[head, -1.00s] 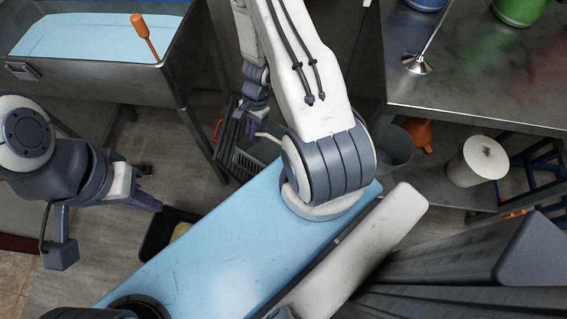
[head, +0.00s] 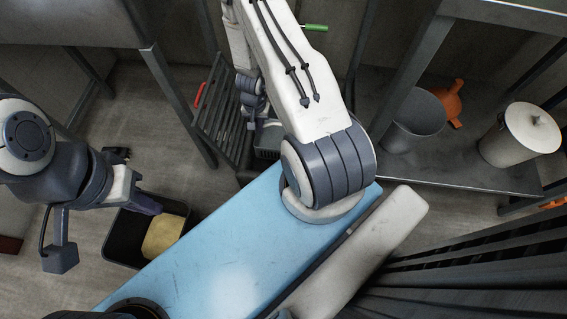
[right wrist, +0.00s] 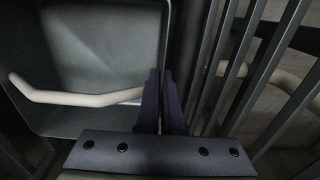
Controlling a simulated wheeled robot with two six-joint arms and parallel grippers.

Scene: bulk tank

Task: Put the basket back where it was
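The basket is a grey bin with a pale bent handle, and it fills the left of the right wrist view (right wrist: 95,55). In the head view only a small part of the basket (head: 267,143) shows beside my right arm. My right gripper (right wrist: 161,100) has its purple fingers close together at the right end of the handle, by the basket's right side. It looks shut on the handle, though the grip itself is partly hidden. My left gripper (head: 147,205) hangs at the left of the head view, away from the basket. Its finger gap is not clear.
A dark slatted rack (head: 218,112) stands close beside the basket. A black bin (head: 122,240) with a yellowish thing in it is on the floor below my left gripper. On the right, a low shelf (head: 440,165) holds a grey bucket (head: 414,125) and a white lidded pot (head: 522,137).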

